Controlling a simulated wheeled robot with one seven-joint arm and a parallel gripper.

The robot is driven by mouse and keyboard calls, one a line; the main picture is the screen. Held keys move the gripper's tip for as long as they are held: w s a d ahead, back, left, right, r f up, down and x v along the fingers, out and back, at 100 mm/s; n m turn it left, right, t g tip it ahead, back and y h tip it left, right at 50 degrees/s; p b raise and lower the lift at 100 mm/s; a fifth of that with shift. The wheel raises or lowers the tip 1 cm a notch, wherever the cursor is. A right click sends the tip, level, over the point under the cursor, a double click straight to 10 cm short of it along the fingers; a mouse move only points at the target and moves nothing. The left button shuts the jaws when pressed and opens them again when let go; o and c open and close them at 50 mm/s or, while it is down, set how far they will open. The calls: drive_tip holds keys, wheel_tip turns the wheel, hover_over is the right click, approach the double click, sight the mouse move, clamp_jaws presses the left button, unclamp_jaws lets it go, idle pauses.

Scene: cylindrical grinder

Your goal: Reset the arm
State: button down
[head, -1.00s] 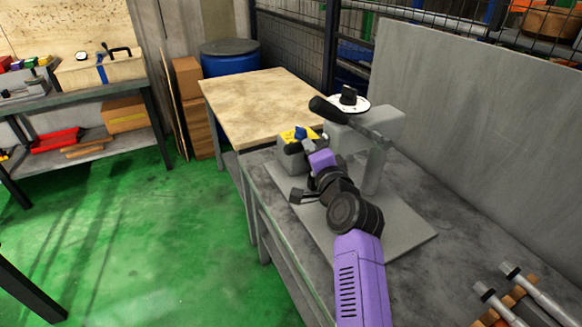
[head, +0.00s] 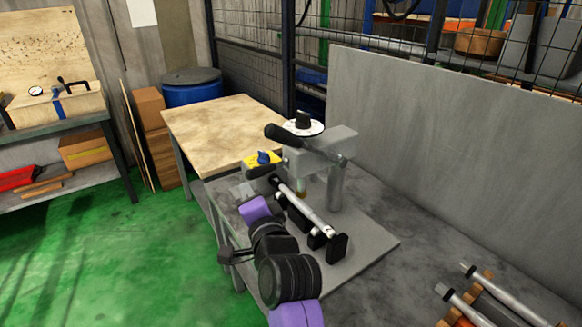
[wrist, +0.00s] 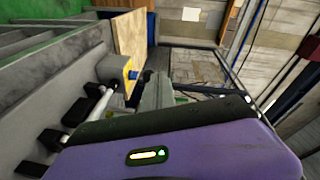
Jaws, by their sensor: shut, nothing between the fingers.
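The grey cylindrical grinder (head: 337,185) stands on its base plate on the workbench, with a dial (head: 303,123) and black handles on top. A silver shaft (head: 306,208) lies in it, with black supports along it. The shaft also shows at the left of the wrist view (wrist: 87,106). A blue knob (head: 264,157) on a yellow plate is at the grinder's left; it shows in the wrist view too (wrist: 132,75). My gripper (head: 227,257) is shut and empty, left of the grinder near the bench's front edge, apart from the shaft. Its fingertips are small and dark.
A wood-topped table (head: 225,130) adjoins the bench behind. A grey panel (head: 440,150) stands along the right side. A rack of metal rods (head: 490,290) sits at the lower right. The green floor (head: 120,250) at left is clear.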

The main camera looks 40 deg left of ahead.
drive_tip(key=d+r+n+t, duration=0.3)
drive_tip(key=d+r, duration=0.1)
drive_tip(key=r, duration=0.1)
drive_tip(key=s+d+f+n+t+h, duration=0.1)
drive_tip(key=s+d+f+t+h, duration=0.2)
drive_tip(key=d, duration=0.8)
drive_tip(key=s+d+f+t, duration=0.15)
drive_tip(key=d+f, duration=0.35)
drive_tip(key=d, duration=0.6)
drive_tip(key=s+d+f+n+t+h, duration=0.1)
drive_tip(key=s+d+f+h, duration=0.2)
drive_tip(key=d, duration=0.7)
drive_tip(key=s+d+f+m+g+h, duration=0.1)
drive_tip(key=s+d+h, duration=0.3)
drive_tip(key=s+d, duration=0.8)
drive_tip(key=s+d+f+m+g+h, duration=0.1)
drive_tip(key=s+d+f+h, duration=0.3)
drive_tip(key=s+d, duration=0.7)
drive_tip(key=s, duration=0.3)
drive_tip(key=shift+s+d+f+h, duration=0.15)
drive_tip(key=shift+s+d+h, duration=0.1)
drive_tip(key=shift+d+h, duration=0.1)
